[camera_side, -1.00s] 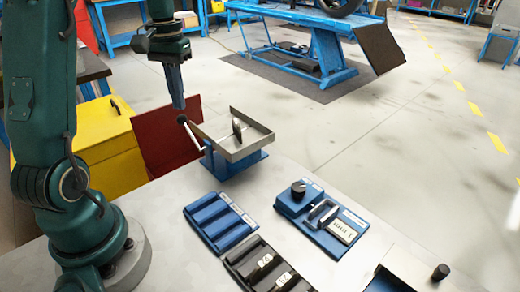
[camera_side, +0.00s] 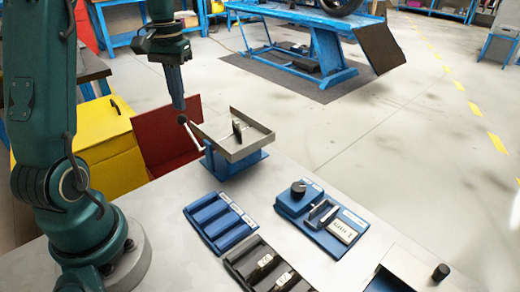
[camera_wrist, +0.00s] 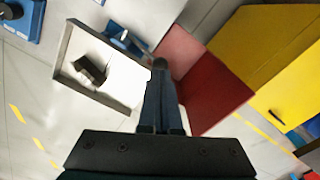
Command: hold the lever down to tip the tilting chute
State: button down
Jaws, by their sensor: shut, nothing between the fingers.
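The tilting chute has a grey open tray (camera_side: 262,140) on a blue stand (camera_side: 234,164) at the bench's far edge. A pale lever rod (camera_side: 192,138) with a black knob (camera_side: 182,119) sticks out to its left. My gripper (camera_side: 180,108) is shut and empty, pointing down with its tips just above the knob; I cannot tell whether they touch. A small dark part (camera_side: 238,131) stands in the tray. In the wrist view, the tray (camera_wrist: 62,48) lies left of my fingertips (camera_wrist: 160,78), the dark part (camera_wrist: 90,70) is inside it, and the knob (camera_wrist: 159,63) shows at the tips.
A blue slotted rack (camera_side: 220,221), a black rack (camera_side: 238,262) holding parts, and a blue gauge unit (camera_side: 318,215) with a dial and display lie nearer on the bench. A red panel (camera_side: 165,140) and yellow cabinet (camera_side: 105,135) stand behind the lever.

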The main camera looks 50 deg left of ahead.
jog(key=shift+f, duration=0.5)
jog(key=shift+f, duration=0.15)
